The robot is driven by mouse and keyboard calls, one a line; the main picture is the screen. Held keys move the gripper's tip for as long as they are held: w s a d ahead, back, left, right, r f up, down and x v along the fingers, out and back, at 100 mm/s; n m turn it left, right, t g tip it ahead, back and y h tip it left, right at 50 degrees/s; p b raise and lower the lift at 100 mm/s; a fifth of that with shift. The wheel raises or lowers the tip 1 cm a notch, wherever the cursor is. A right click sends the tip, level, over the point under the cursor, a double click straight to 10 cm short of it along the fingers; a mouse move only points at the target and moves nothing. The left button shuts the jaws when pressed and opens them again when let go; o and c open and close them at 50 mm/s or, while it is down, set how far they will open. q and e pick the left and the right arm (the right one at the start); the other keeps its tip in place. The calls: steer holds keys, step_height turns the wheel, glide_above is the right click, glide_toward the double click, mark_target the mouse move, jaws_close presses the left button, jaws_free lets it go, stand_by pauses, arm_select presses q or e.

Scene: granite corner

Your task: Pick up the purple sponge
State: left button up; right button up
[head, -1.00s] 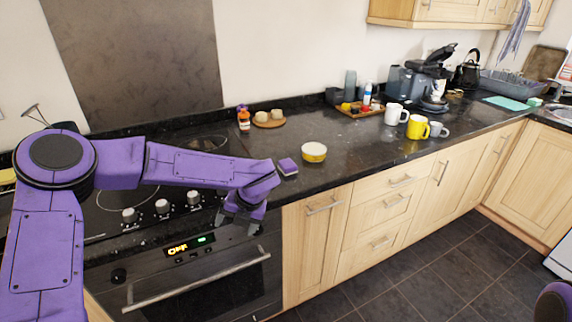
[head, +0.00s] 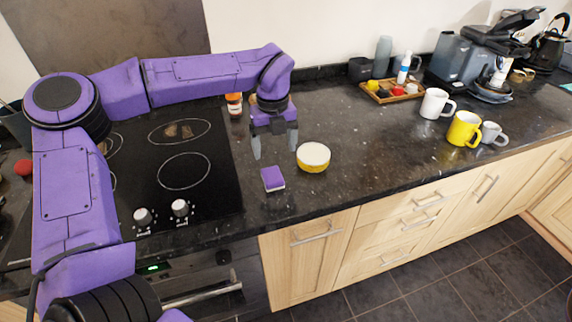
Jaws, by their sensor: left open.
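The purple sponge (head: 272,179) lies on the dark granite counter near its front edge, just right of the hob. It has a purple top and a pale lower layer. My left gripper (head: 275,157) is open and points down, above and a little behind the sponge in the head view. Its two grey fingers are apart with nothing between them. The sponge is fully visible. My right gripper is not in view.
A yellow-and-white bowl (head: 313,157) stands close to the right of the sponge. The black hob (head: 184,170) lies to the left. An orange bottle (head: 234,104) is behind my arm. White (head: 434,103) and yellow (head: 463,129) mugs stand further right; counter between is clear.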

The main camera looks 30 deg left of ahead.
mark_target(272, 174)
arm_select(q)
steer(key=f, duration=0.1)
steer(key=s+f, duration=0.1)
steer(key=shift+s+f, duration=0.25)
steer(key=shift+f, duration=0.1)
steer(key=shift+s+a+f+p, duration=0.1)
steer(key=shift+s+f+p, duration=0.2)
steer(key=shift+s, duration=0.2)
steer(key=shift+s+a+f+p, duration=0.1)
steer(key=shift+s+f+p, duration=0.1)
steer(key=shift+s+p, duration=0.25)
steer(key=f, duration=0.1)
steer(key=w+f, duration=0.1)
steer(key=f, duration=0.1)
steer(key=w+f+p, duration=0.1)
steer(key=f, duration=0.1)
steer(key=shift+w+d+f, duration=0.1)
steer(key=shift+w+f, duration=0.1)
steer(key=shift+s+r, duration=0.25)
steer(key=shift+s, duration=0.2)
steer(key=shift+c, duration=0.7)
steer(key=shift+w, duration=0.1)
steer(key=c, duration=1.1)
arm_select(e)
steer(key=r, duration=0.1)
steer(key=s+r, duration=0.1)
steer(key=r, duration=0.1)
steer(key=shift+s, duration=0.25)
arm_select(q)
steer(key=shift+o, duration=0.2)
